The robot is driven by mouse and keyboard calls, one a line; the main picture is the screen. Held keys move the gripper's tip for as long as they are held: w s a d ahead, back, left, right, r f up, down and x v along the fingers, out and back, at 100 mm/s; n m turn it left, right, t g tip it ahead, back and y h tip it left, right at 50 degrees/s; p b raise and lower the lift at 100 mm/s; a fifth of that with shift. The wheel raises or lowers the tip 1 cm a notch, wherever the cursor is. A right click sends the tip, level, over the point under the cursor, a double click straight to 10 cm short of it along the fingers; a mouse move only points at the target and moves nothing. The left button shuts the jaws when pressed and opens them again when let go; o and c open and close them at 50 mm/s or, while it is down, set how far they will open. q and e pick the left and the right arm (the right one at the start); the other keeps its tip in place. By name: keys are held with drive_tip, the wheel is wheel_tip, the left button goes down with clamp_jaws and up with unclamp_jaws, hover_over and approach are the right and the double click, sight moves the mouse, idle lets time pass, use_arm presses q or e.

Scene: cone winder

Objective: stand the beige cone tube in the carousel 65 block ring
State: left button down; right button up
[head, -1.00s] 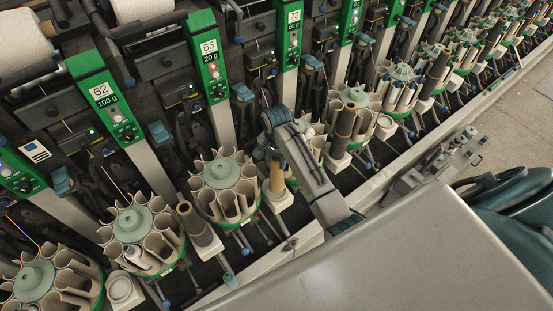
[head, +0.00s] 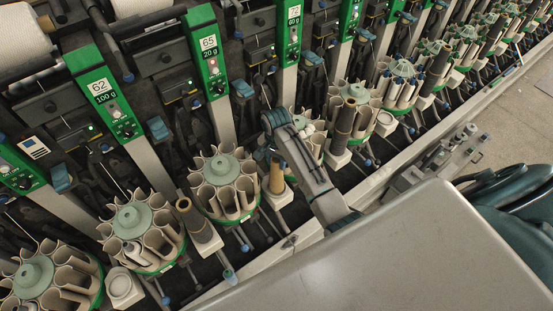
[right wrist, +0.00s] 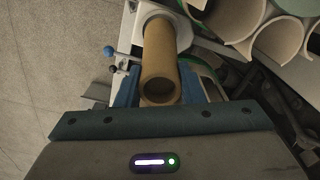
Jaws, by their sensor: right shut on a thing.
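The beige cone tube (head: 277,178) is upright at the white block (head: 279,198) beside carousel 65 (head: 226,184), the carousel below the panel marked 65. My right gripper (head: 270,157) is shut on the tube near its top. In the right wrist view the tube (right wrist: 160,58) points its open top at the camera between the blue fingers of my gripper (right wrist: 160,88). Its far end is at the pale block ring (right wrist: 178,28), which shows around it. I cannot tell whether the tube rests fully down in the ring. My left gripper is not in view.
Carousel 62 (head: 135,227) stands to the left, with a brown tube (head: 190,214) on the block beside it. More carousels and a dark tube (head: 345,122) are to the right.

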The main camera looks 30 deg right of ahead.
drive_tip(key=shift+f, duration=0.65)
drive_tip(key=o, duration=1.2)
drive_tip(key=shift+c, duration=0.2)
drive_tip(key=shift+r+b, duration=0.35)
drive_tip(key=shift+r, duration=0.15)
wheel_tip(320, 180, up, 6)
drive_tip(key=shift+r+b, duration=0.15)
drive_tip(key=shift+b, duration=0.9)
drive_tip(key=shift+r+p, duration=0.5)
drive_tip(key=shift+r, duration=1.3)
